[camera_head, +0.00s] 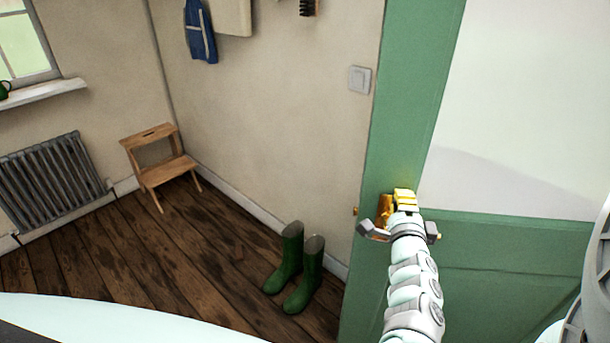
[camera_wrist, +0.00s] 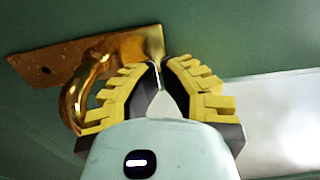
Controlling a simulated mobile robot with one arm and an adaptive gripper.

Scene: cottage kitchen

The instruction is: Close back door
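The back door (camera_head: 500,260) is a green panel door with a large pale pane, filling the right of the head view. A brass handle sits on its left side, with a brass plate (camera_wrist: 90,57) and a curved lever (camera_wrist: 73,105) in the wrist view. My gripper (camera_head: 403,198) is at the handle; its yellow ribbed fingers also show in the wrist view (camera_wrist: 160,70). The fingertips are drawn nearly together at the right end of the plate. The lever lies partly behind the left finger. I cannot tell whether the tips pinch any brass.
Green boots (camera_head: 300,270) stand on the wooden floor against the wall, left of the door. A wooden step stool (camera_head: 160,165) and a radiator (camera_head: 50,180) are farther left. A light switch (camera_head: 359,79) is on the wall. The floor between them is mostly clear.

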